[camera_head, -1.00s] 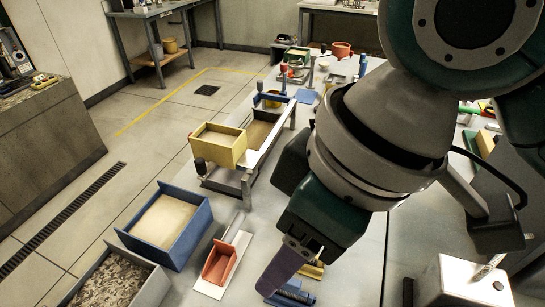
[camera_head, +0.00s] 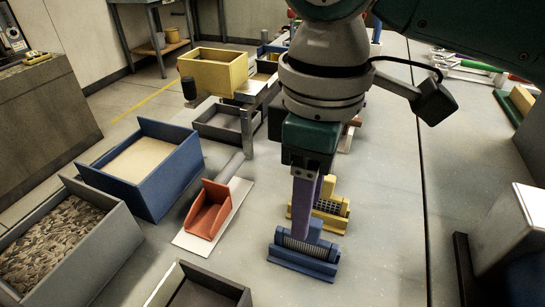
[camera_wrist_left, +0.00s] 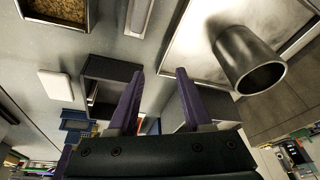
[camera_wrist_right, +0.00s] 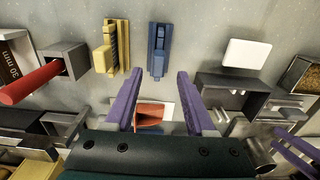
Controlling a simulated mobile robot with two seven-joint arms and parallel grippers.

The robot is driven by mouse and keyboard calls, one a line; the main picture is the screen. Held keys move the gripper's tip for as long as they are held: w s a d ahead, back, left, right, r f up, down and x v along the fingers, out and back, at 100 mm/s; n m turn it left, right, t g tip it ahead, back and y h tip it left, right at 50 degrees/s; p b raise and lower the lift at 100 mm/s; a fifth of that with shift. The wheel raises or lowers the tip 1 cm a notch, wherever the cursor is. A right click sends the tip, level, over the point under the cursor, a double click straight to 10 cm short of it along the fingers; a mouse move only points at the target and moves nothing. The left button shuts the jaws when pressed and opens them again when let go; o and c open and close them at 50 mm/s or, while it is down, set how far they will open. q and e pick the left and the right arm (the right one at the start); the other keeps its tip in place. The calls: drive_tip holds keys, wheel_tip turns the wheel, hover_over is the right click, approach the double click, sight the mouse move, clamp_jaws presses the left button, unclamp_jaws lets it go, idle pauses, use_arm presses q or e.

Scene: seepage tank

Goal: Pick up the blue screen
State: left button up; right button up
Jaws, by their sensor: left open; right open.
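The blue screen (camera_head: 303,256) is a small ribbed piece with an upright blue part. It stands on the grey table near the front middle in the head view. It also shows in the right wrist view (camera_wrist_right: 158,50), lined up between the finger directions and beyond the tips. My right gripper (camera_head: 308,222) points down, open and empty; its purple fingers overlap the screen's upright part in the head view. I cannot tell whether they touch it. My left gripper (camera_wrist_left: 160,72) is open and empty, over grey boxes in its wrist view; the head view does not show it.
A yellow screen (camera_head: 325,207) stands close behind the blue one. A red scoop (camera_head: 208,208) lies on a white plate to the left. Blue (camera_head: 193,170) and grey (camera_head: 110,232) bins stand farther left. A white-topped block (camera_head: 510,235) is at right. Clear table lies between.

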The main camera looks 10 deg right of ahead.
sight(306, 240)
drive_tip(key=f, duration=0.4)
drive_tip(key=shift+d+f+b, duration=0.3)
drive_tip(key=shift+f, duration=0.1)
clamp_jaws()
